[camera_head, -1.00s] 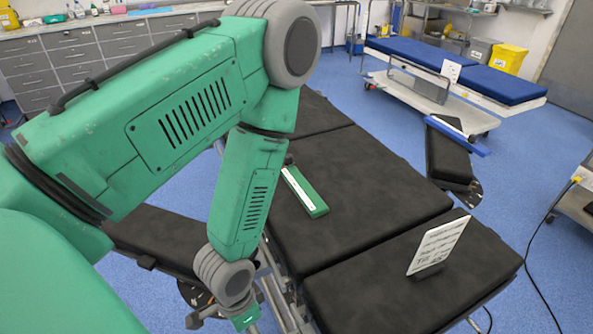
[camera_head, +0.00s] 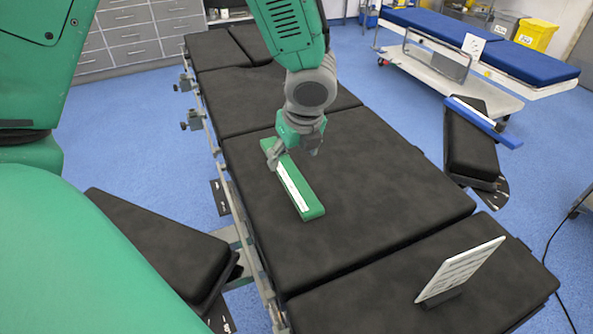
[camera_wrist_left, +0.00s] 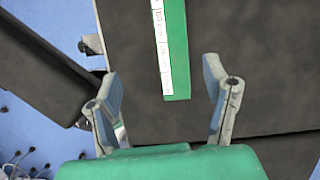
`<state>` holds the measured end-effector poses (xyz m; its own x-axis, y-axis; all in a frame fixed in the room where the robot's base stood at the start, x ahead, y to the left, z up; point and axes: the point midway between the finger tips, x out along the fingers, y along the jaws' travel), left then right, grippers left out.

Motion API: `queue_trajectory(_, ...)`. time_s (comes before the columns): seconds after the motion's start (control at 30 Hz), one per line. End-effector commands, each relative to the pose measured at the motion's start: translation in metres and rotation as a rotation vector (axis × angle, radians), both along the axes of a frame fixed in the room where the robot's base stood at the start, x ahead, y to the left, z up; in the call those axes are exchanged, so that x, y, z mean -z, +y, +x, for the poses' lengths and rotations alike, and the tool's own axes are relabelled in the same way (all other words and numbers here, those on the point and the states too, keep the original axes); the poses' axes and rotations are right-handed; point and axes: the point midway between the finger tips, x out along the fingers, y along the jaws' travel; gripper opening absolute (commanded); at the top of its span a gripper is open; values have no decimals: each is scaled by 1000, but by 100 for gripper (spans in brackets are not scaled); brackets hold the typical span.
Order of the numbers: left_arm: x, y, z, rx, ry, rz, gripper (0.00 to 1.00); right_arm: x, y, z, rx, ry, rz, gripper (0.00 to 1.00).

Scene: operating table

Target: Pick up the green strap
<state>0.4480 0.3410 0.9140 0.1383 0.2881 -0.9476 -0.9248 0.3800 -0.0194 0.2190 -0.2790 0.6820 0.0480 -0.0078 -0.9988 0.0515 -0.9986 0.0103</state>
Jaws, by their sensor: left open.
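The green strap (camera_head: 310,207) is a long green bar with a white printed label on one side. It lies on the black padded operating table (camera_head: 375,190) near its left edge. My left gripper (camera_head: 291,158) is over the far end of the strap in the head view and hides part of it. In the left wrist view the fingers of my left gripper (camera_wrist_left: 166,100) are spread wide. There the strap (camera_wrist_left: 176,60) lies ahead of and between them, with its near end short of the palm. Whether a finger touches it cannot be told. My right gripper is not in view.
A white printed card (camera_head: 460,270) stands in a dark holder on the table's near section. A black arm board (camera_head: 150,240) juts out at the left, and another one (camera_head: 470,145) with a blue strip at the right. A blue-topped trolley (camera_head: 480,50) stands behind.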

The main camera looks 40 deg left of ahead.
Motion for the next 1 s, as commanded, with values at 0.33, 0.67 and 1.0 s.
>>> queue_trajectory(0.33,29,21,19,74,-5,73,69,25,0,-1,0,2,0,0)
queue_trajectory(0.67,67,39,27,71,-8,66,69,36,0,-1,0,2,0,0)
queue_trajectory(1.0,103,49,37,69,-6,65,69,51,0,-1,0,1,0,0)
